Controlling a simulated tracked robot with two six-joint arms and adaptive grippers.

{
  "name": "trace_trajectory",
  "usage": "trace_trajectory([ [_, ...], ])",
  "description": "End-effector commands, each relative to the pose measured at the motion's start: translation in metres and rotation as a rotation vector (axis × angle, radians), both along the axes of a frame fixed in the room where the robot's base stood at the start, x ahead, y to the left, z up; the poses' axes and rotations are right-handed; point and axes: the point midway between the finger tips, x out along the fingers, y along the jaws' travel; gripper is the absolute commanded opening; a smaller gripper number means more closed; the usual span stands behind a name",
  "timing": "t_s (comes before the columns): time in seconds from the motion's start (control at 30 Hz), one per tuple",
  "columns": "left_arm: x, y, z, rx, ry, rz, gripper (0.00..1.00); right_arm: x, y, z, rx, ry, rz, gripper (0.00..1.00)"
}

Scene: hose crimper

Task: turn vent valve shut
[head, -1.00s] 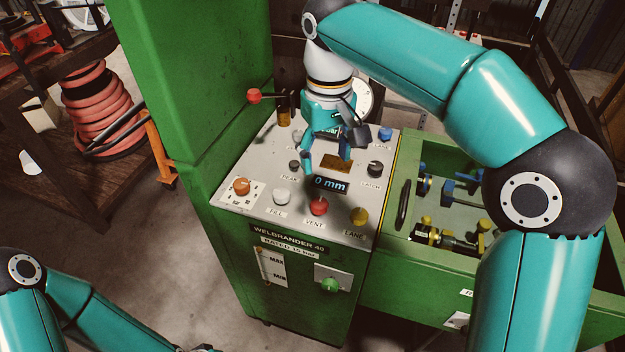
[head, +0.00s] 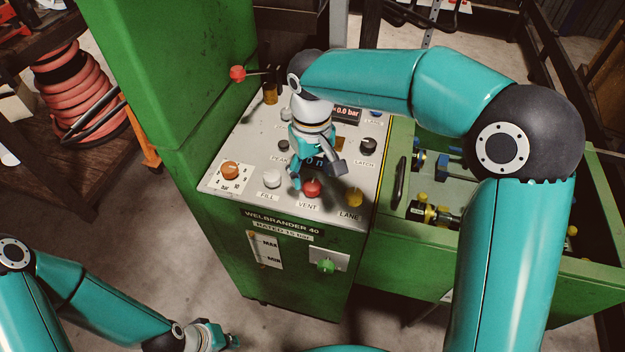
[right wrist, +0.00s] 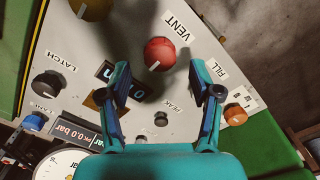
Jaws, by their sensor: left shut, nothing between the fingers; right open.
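The red vent knob (head: 311,187) sits on the sloped grey panel above its VENT label. In the right wrist view the vent knob (right wrist: 159,53) shows a pale pointer line and lies just beyond the fingertips, between their lines. My right gripper (head: 312,180) is over the panel, open and empty, close to the knob; its two fingers (right wrist: 165,75) are spread apart in the right wrist view. I cannot see either finger touching the knob. My left gripper (head: 228,342) is low at the bottom edge, away from the panel, shut and empty.
Beside the vent knob are the white fill knob (head: 272,179) and the yellow lane knob (head: 354,197). An orange knob (head: 230,170) sits at the panel's left. A red-ended lever (head: 238,73) sticks out behind.

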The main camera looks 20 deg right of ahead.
Motion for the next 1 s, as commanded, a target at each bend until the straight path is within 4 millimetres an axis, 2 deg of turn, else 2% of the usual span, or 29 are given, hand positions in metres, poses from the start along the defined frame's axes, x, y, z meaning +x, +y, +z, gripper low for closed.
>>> trace_trajectory([
  [0.1, 0.0, 0.0, 0.001, 0.0, 0.0, 0.0, 0.0, 0.0, -0.001, -0.018, -0.002, 0.003, 0.0, 0.64],
  [0.23, 0.0, 0.0, 0.001, 0.0, 0.0, 0.0, 0.0, 0.0, 0.0, -0.029, 0.0, 0.001, 0.0, 0.64],
  [0.6, 0.0, 0.0, 0.001, 0.0, 0.0, 0.0, 0.0, 0.0, 0.0, -0.034, 0.0, 0.0, 0.001, 0.64],
  [0.67, 0.0, 0.0, 0.001, 0.0, 0.0, 0.0, 0.0, 0.0, 0.0, -0.034, 0.0, 0.0, 0.001, 0.56],
  [0.97, 0.0, 0.0, 0.001, 0.0, 0.0, 0.0, 0.0, 0.0, 0.0, -0.034, 0.0, 0.0, 0.001, 0.06],
  [1.0, 0.0, 0.0, 0.001, 0.0, 0.0, 0.0, 0.0, 0.0, 0.0, -0.034, 0.0, 0.0, 0.001, 0.04],
])
